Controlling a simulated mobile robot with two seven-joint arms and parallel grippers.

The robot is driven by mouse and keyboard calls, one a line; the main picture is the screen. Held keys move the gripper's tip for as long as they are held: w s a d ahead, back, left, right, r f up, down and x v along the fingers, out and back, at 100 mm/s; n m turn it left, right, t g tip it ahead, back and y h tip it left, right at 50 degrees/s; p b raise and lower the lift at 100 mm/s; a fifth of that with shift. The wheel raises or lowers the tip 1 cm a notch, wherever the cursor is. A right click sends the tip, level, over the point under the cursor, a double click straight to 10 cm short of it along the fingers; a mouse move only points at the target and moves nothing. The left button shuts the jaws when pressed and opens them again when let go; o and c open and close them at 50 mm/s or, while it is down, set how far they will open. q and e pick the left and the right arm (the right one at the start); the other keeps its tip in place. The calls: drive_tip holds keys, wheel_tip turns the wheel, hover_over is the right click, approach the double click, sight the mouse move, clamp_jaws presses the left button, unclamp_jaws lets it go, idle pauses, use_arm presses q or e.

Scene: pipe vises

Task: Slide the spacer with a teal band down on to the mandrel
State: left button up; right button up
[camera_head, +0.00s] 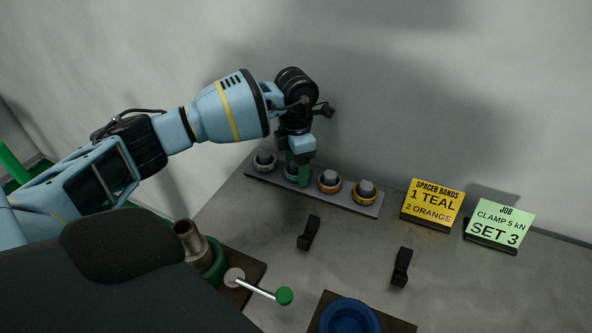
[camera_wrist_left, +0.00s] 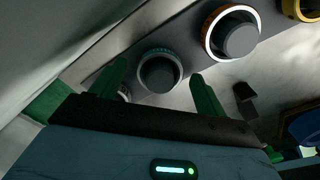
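The spacer with the teal band (camera_head: 290,178) sits second from the left on a grey rack, around a dark post. It also shows in the left wrist view (camera_wrist_left: 157,51). My left gripper (camera_head: 298,170) points down over it, and a green finger hides part of it. In the left wrist view my left gripper (camera_wrist_left: 160,88) is open, with one finger to each side of the spacer. I see no contact between them. A brownish metal tube (camera_head: 188,240) stands in a green vise (camera_head: 215,262) at lower left; I cannot tell whether it is the mandrel. My right gripper is out of view.
The rack (camera_head: 312,188) also holds a pale spacer (camera_head: 264,162), an orange one (camera_head: 328,182) and a yellow one (camera_head: 364,192). A yellow sign (camera_head: 432,203), a green sign (camera_head: 499,225) and two black brackets stand to the right. A blue vise (camera_head: 348,318) is at the bottom.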

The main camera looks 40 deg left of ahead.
use_arm(q)
drive_tip(key=c, duration=1)
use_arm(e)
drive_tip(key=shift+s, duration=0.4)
use_arm(q)
drive_tip(key=shift+r, duration=0.15)
drive_tip(key=shift+r, duration=0.6)
wheel_tip(320, 180, up, 2)
drive_tip(key=shift+r, duration=0.2)
drive_tip(key=s+d, duration=0.3)
drive_tip(key=d, duration=0.1)
drive_tip(key=s+d, duration=0.3)
drive_tip(key=s+d+r, duration=0.1)
drive_tip(key=s+d, duration=0.2)
drive_tip(key=d, duration=0.1)
drive_tip(key=shift+s+d, duration=0.2)
drive_tip(key=shift+d, duration=0.1)
drive_tip(key=shift+s+d+r, duration=0.1)
drive_tip(key=shift+s+d, duration=0.3)
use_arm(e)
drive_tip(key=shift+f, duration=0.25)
